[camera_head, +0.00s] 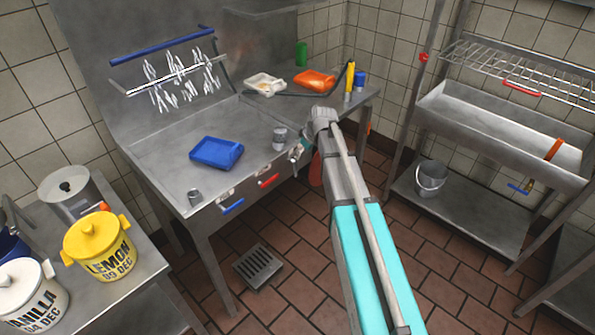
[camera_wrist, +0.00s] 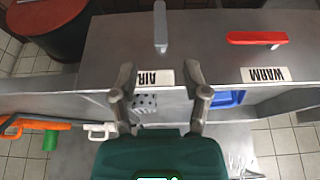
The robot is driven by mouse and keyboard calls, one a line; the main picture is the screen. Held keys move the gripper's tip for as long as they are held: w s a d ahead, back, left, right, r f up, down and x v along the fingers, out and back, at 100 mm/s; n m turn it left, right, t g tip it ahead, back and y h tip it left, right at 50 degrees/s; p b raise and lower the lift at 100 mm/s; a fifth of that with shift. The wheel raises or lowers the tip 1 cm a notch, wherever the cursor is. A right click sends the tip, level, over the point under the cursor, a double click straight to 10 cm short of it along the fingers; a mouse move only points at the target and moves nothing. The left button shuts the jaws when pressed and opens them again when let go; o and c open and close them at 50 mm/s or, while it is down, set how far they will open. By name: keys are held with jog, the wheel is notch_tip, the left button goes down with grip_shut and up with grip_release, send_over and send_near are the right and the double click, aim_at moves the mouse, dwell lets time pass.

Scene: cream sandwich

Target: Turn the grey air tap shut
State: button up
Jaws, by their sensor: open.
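The grey air tap's lever (camera_wrist: 160,27) shows at the top middle of the wrist view, upright in the picture, while the red lever beside it lies crosswise. The AIR label (camera_wrist: 155,77) is just below it. My gripper (camera_wrist: 160,70) is open and empty, its fingers apart on either side of the AIR label in this view. The grey lever is ahead of the fingertips, in line with the gap, not between them. In the head view my gripper (camera_head: 296,153) is at the front right of the steel bench, and I cannot make out the grey lever there.
A red lever (camera_wrist: 257,38) with a WARM label (camera_wrist: 266,74) is to the right in the wrist view. A blue lever (camera_head: 232,206) is farther along the bench front.

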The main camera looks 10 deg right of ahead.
aim_at(296, 165)
jog(key=shift+b+x, duration=4.6)
jog(key=shift+x, duration=0.7)
grip_shut()
jog(key=shift+d, duration=0.25)
